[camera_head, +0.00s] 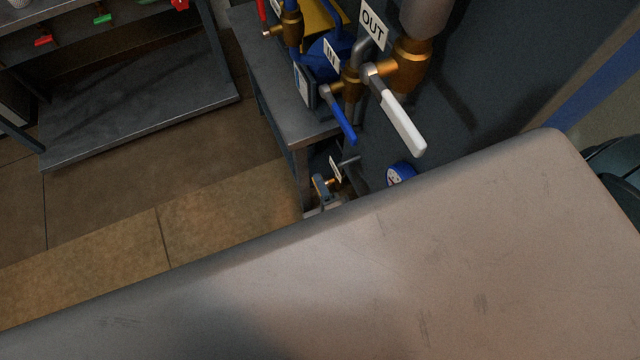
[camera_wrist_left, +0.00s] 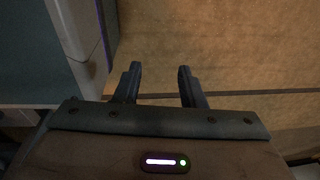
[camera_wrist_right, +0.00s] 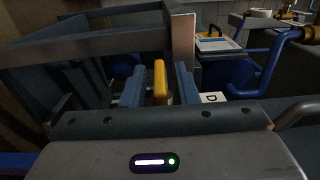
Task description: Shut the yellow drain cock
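The yellow drain cock's lever (camera_wrist_right: 160,82) stands upright in the right wrist view, between the two fingers of my right gripper (camera_wrist_right: 159,85). A narrow gap shows on each side of the lever, so my right gripper is open; I cannot tell how deep the lever sits between the fingers. In the head view I cannot make out this lever or my right fingers; a large pale surface covers the lower part. My left gripper (camera_wrist_left: 159,75) is open and empty above the tiled floor.
A white lever (camera_head: 402,123) and a blue lever (camera_head: 340,115) stick out by the bench (camera_head: 300,122) and wall. A gauge (camera_head: 400,174) sits below them. A metal frame bar (camera_wrist_right: 184,45) and blue pipe (camera_wrist_right: 262,75) are close to my right gripper. Open floor (camera_head: 150,205) lies left.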

